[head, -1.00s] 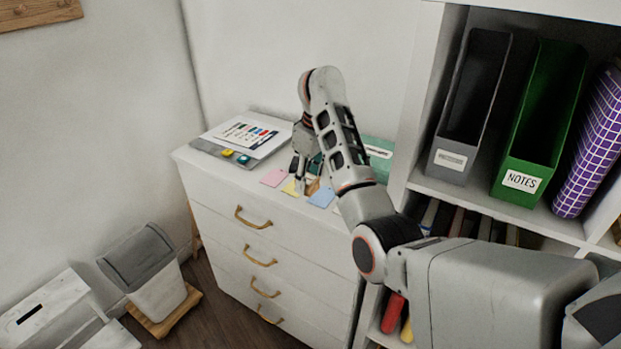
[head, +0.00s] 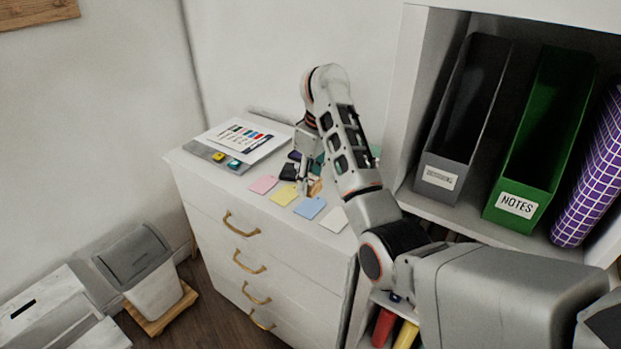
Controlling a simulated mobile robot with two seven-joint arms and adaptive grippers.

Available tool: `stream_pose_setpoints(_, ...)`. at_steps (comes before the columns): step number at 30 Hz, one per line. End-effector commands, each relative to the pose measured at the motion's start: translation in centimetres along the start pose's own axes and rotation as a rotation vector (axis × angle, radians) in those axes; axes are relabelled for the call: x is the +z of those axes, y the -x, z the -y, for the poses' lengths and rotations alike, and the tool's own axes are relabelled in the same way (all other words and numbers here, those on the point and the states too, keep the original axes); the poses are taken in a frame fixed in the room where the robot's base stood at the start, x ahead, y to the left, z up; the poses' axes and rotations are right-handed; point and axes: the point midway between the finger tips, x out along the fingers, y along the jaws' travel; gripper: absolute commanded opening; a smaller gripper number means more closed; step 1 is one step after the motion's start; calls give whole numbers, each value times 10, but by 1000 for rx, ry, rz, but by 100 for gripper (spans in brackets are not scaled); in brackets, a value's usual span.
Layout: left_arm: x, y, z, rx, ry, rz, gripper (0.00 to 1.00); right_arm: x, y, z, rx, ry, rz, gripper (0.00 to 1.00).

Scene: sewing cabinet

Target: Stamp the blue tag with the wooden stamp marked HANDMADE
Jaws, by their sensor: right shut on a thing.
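The blue tag (head: 310,207) lies flat on the white cabinet top, between a yellow tag (head: 284,195) and a white tag (head: 334,219). My right gripper (head: 304,188) points down just behind the blue and yellow tags. It is shut on a small wooden stamp (head: 315,187), partly hidden by the fingers. Any marking on the stamp is too small to read. Whether the stamp is clear of the cabinet top cannot be told. The stamp is not over the blue tag. My left gripper is out of view.
A pink tag (head: 264,184) lies left of the yellow one. A black item (head: 289,171) sits behind the tags. A printed sheet (head: 240,138) and a grey tray (head: 205,153) are at the back left. The bookshelf with file boxes (head: 515,205) stands on the right.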

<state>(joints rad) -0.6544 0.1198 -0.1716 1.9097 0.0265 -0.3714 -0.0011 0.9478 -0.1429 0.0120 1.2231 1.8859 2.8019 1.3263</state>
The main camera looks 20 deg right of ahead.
Motion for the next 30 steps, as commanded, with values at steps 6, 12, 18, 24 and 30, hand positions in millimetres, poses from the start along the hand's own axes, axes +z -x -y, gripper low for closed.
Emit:
stream_pose_setpoints(6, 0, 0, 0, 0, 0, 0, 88, 2, -12, 0, -2, 1, 2, 12)
stream_pose_setpoints(12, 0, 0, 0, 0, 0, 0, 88, 3, -22, 0, -2, 1, -1, 12)
stream_pose_setpoints(18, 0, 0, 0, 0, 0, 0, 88, 5, -34, 0, -2, 1, 1, 12)
stream_pose_setpoints(24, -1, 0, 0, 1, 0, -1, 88, 6, -42, 0, -2, 1, 0, 12)
stream_pose_setpoints(30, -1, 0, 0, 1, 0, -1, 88, 7, -48, 0, -1, 1, -1, 12)
